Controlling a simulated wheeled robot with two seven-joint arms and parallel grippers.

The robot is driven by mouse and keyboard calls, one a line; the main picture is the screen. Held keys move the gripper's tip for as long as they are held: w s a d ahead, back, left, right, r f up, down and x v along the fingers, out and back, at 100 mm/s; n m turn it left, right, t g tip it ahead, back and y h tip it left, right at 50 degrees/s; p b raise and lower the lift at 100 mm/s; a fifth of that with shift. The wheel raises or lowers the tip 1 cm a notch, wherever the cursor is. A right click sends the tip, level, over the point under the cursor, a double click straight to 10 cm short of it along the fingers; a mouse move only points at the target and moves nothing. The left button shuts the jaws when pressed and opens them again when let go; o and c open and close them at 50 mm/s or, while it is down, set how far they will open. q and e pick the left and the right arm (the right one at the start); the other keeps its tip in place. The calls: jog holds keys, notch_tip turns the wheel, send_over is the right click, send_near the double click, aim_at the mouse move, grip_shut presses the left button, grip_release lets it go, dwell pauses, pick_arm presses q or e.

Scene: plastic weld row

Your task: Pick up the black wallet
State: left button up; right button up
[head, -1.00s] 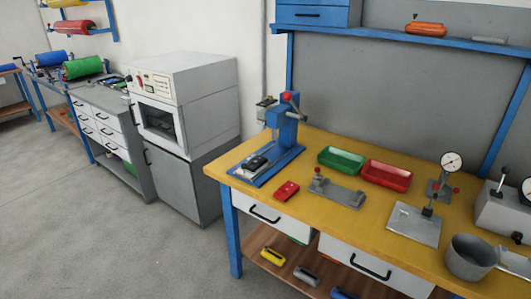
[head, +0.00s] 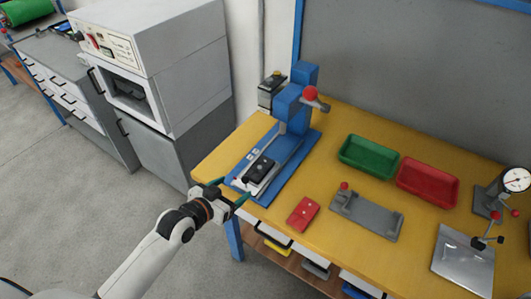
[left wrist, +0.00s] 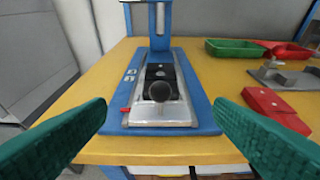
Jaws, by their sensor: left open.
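The black wallet (head: 259,167) lies on the metal bed of the blue press at the left end of the yellow bench. It also shows in the left wrist view (left wrist: 166,73), straight ahead between the fingers, partly hidden by a dark round knob (left wrist: 160,91). My left gripper (head: 228,191) is open and empty at the bench's front left edge, just short of the press base. Its teal fingers (left wrist: 160,108) stand wide apart, one on each side of the press base in the picture, not touching the wallet. My right gripper is not in view.
The blue press (head: 289,150) rises behind the wallet. A red wallet-like piece (head: 302,214) lies right of the press. A grey fixture (head: 366,214), a green tray (head: 368,157) and a red tray (head: 427,182) stand farther right. A white oven cabinet (head: 150,60) stands left.

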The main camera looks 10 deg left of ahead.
aim_at(253, 175)
pick_arm(q)
jog(key=x, duration=0.4)
jog(key=shift+w+d, duration=0.25)
jog(key=shift+d, duration=0.2)
jog(key=shift+w+f, duration=0.2)
jog(key=shift+w, duration=0.15)
jog(key=shift+w+f+p, duration=0.1)
jog(key=shift+w+p, duration=0.15)
jog(key=shift+p, duration=0.05)
jog(key=x, duration=0.4)
jog(key=shift+w, duration=0.15)
jog(key=shift+w+d+f, duration=0.1)
jog(key=shift+w, duration=0.2)
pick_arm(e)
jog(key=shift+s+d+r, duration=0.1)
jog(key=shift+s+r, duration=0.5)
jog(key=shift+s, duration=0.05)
pick_arm(q)
jog(key=shift+c, duration=0.2)
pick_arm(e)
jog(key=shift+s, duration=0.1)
pick_arm(q)
jog(key=c, duration=1.1)
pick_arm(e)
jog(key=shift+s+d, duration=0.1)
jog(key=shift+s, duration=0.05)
